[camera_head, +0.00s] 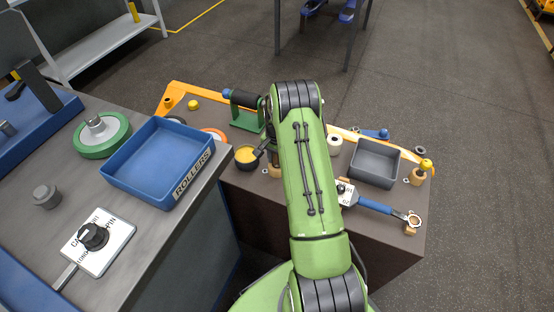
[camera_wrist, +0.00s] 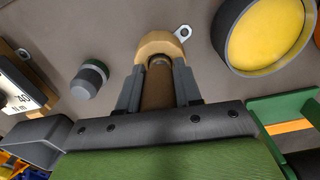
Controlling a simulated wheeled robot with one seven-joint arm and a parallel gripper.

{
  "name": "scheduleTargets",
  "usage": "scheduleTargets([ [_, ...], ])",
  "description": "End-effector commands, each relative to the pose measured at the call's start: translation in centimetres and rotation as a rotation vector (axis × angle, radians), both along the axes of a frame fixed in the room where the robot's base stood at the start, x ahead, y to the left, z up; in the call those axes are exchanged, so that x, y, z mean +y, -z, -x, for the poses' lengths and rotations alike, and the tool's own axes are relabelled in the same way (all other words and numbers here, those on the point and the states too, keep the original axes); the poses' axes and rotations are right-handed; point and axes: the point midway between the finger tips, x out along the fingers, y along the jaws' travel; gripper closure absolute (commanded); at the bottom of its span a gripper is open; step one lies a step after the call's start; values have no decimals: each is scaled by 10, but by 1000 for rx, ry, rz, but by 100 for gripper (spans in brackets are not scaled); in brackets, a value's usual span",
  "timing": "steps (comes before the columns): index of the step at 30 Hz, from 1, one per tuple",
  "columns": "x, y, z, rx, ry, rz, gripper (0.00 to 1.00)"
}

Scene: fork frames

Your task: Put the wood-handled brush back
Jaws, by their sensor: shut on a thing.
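My gripper (camera_wrist: 158,96) is shut on a brown, wood-coloured cylinder (camera_wrist: 158,82), which I take to be the brush's handle. A dark band shows at its far end, by a tan wooden holder (camera_wrist: 163,42) with a metal eyelet tab. The handle's end lines up with the holder's opening; I cannot tell how deep it sits. No bristles show. In the head view my green arm hides most of my gripper and the brush; the tan holder (camera_head: 275,171) shows beside the arm.
A bowl of yellow stuff (camera_wrist: 270,35) is close on the right in the wrist view, with a green stand (camera_wrist: 285,110) below it. A dark knob with a green band (camera_wrist: 90,78) is at left. A grey bin (camera_head: 374,165) and blue ROLLERS tray (camera_head: 150,190) flank the arm.

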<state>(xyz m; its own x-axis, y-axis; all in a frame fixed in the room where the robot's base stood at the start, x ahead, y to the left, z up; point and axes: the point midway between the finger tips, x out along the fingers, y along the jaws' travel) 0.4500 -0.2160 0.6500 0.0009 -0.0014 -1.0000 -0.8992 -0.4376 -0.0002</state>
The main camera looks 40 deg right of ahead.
Motion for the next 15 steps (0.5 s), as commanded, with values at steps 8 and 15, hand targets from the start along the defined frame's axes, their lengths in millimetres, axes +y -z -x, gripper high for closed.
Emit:
scheduleTargets([
  [8, 0, 2, 0, 0, 0, 0, 46],
  [15, 0, 2, 0, 0, 0, 0, 41],
])
